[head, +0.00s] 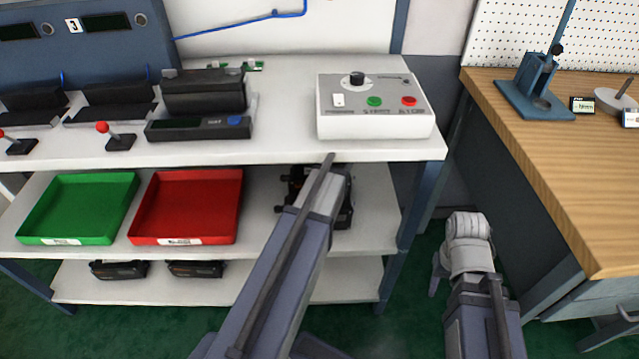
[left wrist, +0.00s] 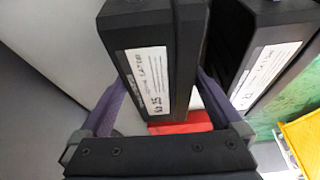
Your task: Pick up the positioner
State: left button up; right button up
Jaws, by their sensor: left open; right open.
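A black box-shaped unit with a white label, which I take as the positioner (left wrist: 150,62), fills the middle of the left wrist view. My left gripper (left wrist: 165,95) is open, with one finger on each side of it. I cannot tell whether the fingers touch it. In the head view black units (head: 343,212) show on the middle shelf, partly behind my left arm; the left gripper itself is hidden there. My right gripper (head: 440,272) hangs low between bench and table, open and holding nothing visible, its fingers mostly hidden by its wrist.
A second labelled black unit (left wrist: 270,62) stands close to the right. Green (head: 78,207) and red (head: 187,205) trays lie on the middle shelf. A grey control box (head: 375,122) stands on the white bench top (head: 290,148). A wooden table (head: 540,150) is at right.

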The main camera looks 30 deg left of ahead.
pick_arm(q)
jog(key=b+x, duration=0.4)
jog(key=x, duration=0.1)
jog(key=shift+s+a+f+b, duration=0.1)
jog(key=shift+a+b, duration=0.05)
jog(key=shift+b, duration=0.25)
grip_shut()
dwell(0.4)
